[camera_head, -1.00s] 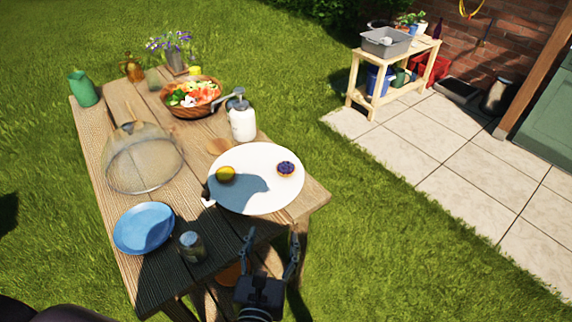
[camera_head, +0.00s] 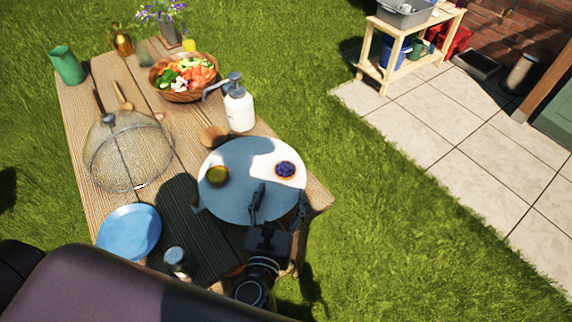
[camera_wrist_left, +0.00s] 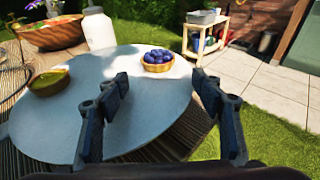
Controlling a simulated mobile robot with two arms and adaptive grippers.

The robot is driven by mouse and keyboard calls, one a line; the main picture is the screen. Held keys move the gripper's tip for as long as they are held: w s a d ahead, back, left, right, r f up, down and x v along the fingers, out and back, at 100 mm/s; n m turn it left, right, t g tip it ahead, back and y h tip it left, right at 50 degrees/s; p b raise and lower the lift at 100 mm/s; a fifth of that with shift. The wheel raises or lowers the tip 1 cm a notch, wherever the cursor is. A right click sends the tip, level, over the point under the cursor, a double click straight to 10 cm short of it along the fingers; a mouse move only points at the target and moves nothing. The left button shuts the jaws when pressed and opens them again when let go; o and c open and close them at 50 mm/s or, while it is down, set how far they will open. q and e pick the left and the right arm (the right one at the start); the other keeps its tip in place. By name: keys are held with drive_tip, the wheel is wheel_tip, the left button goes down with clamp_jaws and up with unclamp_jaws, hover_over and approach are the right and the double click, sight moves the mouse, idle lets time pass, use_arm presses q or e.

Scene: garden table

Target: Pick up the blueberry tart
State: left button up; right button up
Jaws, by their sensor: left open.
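The blueberry tart (camera_head: 285,170) sits on the right part of the round white board (camera_head: 236,208), in a sunlit patch. In the left wrist view the tart (camera_wrist_left: 158,60) is a golden crust full of dark blue berries, standing ahead of and between the two fingers. My left gripper (camera_head: 279,198) is open and empty over the near edge of the board, short of the tart. In the left wrist view its fingers (camera_wrist_left: 163,85) are wide apart. My right gripper is not in view.
A yellow-green tart (camera_head: 217,175) sits on the board's left. A white pump bottle (camera_head: 238,108) and a salad bowl (camera_head: 182,92) stand behind. A mesh dome (camera_head: 128,158), a blue plate (camera_head: 129,233) and a jar (camera_head: 177,261) are to the left. The tart's right side is clear.

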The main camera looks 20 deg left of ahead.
sight(284, 175)
use_arm(q)
drive_tip(key=shift+w+a+r, duration=0.1)
drive_tip(key=shift+w, duration=0.25)
drive_tip(key=shift+w+p, duration=0.35)
drive_tip(key=x, duration=0.1)
drive_tip(key=p+x, duration=0.1)
drive_tip(key=x, duration=0.1)
drive_tip(key=shift+w+a+r, duration=0.15)
drive_tip(key=shift+w+r, duration=0.1)
drive_tip(key=shift+w, duration=0.05)
drive_tip(key=shift+w+a+f+p, duration=0.1)
drive_tip(key=shift+w+f+p, duration=0.15)
drive_tip(key=shift+w, duration=0.35)
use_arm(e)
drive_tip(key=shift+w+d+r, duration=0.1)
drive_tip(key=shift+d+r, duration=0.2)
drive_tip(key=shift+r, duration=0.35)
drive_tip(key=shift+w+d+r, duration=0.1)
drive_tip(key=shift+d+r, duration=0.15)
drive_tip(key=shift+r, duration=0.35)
use_arm(q)
drive_tip(key=shift+c, duration=0.5)
drive_tip(key=shift+r, duration=0.1)
drive_tip(key=c, duration=1.1)
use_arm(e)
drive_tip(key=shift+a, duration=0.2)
use_arm(q)
drive_tip(key=shift+r, duration=0.1)
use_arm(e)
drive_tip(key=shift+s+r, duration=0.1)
